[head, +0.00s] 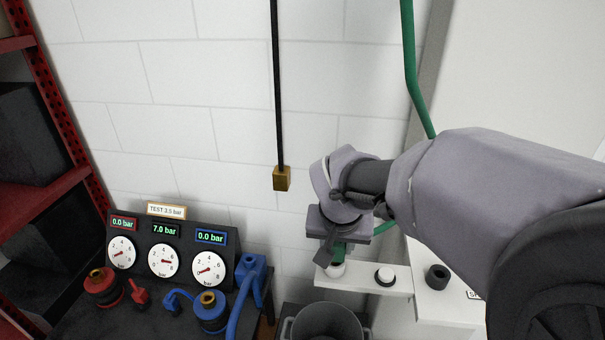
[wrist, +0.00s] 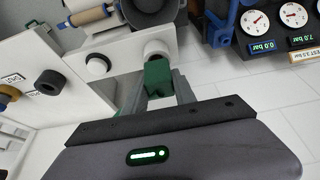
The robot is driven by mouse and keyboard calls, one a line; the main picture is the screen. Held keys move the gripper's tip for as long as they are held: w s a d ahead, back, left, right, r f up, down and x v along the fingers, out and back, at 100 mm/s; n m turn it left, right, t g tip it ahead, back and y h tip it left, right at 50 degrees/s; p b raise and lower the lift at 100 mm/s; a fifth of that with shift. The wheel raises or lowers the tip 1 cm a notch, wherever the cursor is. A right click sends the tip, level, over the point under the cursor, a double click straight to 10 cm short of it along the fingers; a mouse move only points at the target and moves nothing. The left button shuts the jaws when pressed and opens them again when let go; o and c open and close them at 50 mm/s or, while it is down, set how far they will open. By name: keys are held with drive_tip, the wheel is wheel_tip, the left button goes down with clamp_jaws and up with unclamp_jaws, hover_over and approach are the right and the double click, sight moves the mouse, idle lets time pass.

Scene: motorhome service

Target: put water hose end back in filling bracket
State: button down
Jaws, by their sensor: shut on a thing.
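My gripper (head: 330,254) is shut on the green water hose end (head: 339,250), and the wrist view shows its green block (wrist: 158,77) between my two fingers. The green hose (head: 410,60) hangs from above and passes behind my arm. The hose end is over the left end of the white filling bracket (head: 362,284), at a pale round piece (head: 335,270). That piece also shows in the wrist view (wrist: 156,49), directly beyond the green block. I cannot tell whether the hose end is seated there or just above it.
A white-topped black cap (head: 385,276) and a black ring (head: 437,277) are to the right. A grey bucket (head: 325,325) stands below. A gauge panel (head: 165,250) with red and blue fittings is at left. A black line with a brass block (head: 281,178) hangs before the wall.

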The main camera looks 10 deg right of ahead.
drive_tip(key=shift+f+b, duration=0.75)
drive_tip(key=shift+f, duration=0.1)
drive_tip(key=c, duration=0.9)
unclamp_jaws()
drive_tip(key=shift+r, duration=0.1)
